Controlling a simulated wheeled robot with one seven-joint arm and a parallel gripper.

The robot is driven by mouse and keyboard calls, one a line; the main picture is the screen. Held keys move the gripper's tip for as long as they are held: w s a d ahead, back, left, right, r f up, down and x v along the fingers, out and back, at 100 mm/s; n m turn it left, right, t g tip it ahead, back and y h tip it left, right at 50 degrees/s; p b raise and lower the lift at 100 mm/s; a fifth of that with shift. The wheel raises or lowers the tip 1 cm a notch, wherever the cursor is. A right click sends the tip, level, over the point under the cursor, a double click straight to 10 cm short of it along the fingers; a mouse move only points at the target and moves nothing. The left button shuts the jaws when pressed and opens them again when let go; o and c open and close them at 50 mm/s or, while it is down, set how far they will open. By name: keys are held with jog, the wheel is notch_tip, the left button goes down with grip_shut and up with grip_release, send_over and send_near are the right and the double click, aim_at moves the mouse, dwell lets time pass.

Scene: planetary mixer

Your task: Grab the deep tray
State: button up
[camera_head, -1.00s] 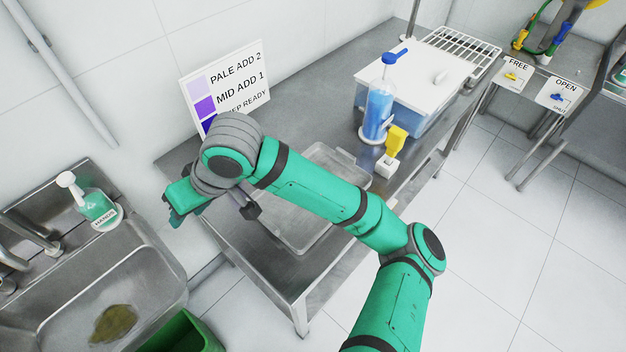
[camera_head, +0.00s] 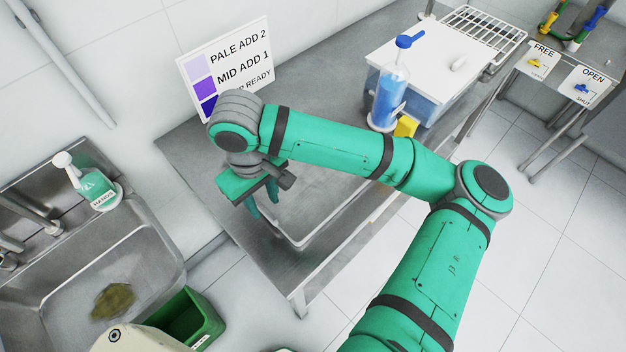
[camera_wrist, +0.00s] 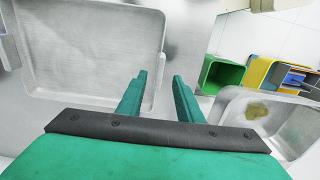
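My gripper (camera_head: 264,204) points down at the tray's left end in the head view. In the wrist view its two fingers (camera_wrist: 159,75) are apart with nothing held, and the tray's side edge appears between or just beside the tips. I cannot tell their height over the rim.
A blue pump bottle (camera_head: 389,95) and a yellow item (camera_head: 405,127) stand behind my arm, near a white-lidded bin (camera_head: 428,60). A sign (camera_head: 228,68) leans at the wall. A sink (camera_head: 75,275) and green bin (camera_head: 186,318) are left of the table (camera_head: 190,165).

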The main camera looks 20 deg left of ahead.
aim_at(267, 211)
jog(key=shift+f, duration=2.7)
jog(key=shift+w, duration=0.1)
grip_shut()
